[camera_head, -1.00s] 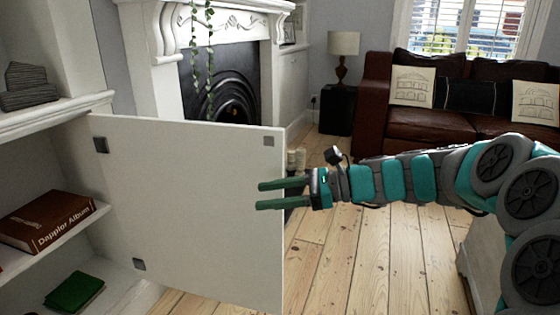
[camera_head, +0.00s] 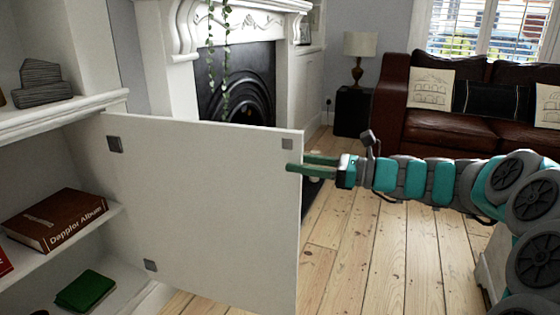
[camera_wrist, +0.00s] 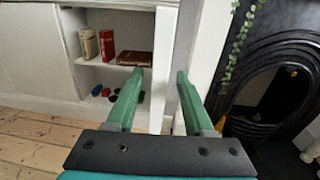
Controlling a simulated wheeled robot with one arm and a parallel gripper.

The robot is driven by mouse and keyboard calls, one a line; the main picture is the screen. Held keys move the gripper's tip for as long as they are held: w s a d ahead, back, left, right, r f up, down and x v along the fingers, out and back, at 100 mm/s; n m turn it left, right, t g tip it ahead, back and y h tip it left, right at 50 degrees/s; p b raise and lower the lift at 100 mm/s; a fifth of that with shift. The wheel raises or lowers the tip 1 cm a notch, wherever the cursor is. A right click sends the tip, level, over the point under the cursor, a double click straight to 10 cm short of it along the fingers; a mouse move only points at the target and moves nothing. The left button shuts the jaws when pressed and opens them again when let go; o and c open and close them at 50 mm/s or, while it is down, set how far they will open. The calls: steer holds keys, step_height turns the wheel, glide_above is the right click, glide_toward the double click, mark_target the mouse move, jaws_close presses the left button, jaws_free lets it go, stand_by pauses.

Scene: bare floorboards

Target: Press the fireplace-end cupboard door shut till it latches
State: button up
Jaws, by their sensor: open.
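The cupboard door (camera_head: 215,215) stands wide open beside the fireplace, its inner face showing two grey hinges at left and a small grey plate at its upper free corner. In the wrist view the door (camera_wrist: 164,60) shows nearly edge-on. My gripper (camera_head: 298,162) is open at the door's free edge, below the plate. One finger overlaps the near face in the head view; the other finger's tip seems hidden behind the door. In the wrist view the door edge lies between the fingers of my gripper (camera_wrist: 160,73). Contact cannot be told.
The open cupboard's shelves hold a brown album (camera_head: 55,220), a green book (camera_head: 85,291) and red books. The fireplace (camera_head: 245,85) with a hanging plant is behind the door. A brown sofa (camera_head: 475,130) and a lamp (camera_head: 360,45) stand farther back. The floorboards at centre are clear.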

mark_target(280, 161)
steer(key=x, duration=0.5)
jaws_close()
stand_by(0.4)
stand_by(1.0)
